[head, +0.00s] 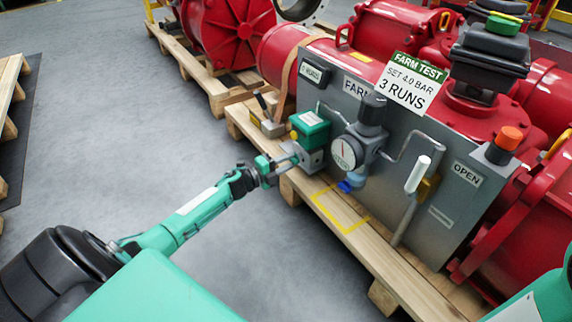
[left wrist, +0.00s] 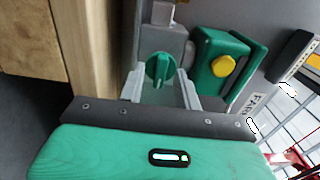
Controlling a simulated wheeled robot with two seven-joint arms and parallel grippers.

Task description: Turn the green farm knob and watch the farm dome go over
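The green knob (left wrist: 158,68) is on a grey valve block in the left wrist view, with its ridge standing roughly upright in the picture. My left gripper (left wrist: 160,88) is open, its two pale fingers on either side of the knob; I cannot tell whether they touch it. In the head view the left gripper (head: 287,160) is at the block's front, hiding the knob. The block carries a green box (head: 309,128) with a yellow button. A green dome with a yellow bar (head: 503,24) tops the black housing on the red actuator. My right gripper is out of view.
A grey panel (head: 450,215) carries a gauge (head: 344,153), a white-handled lever (head: 418,174), an orange button (head: 510,137) and a "FARM TEST, SET 4.0 BAR, 3 RUNS" sign (head: 411,82). It stands on a wooden pallet (head: 375,255). The grey floor (head: 130,130) at left is clear.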

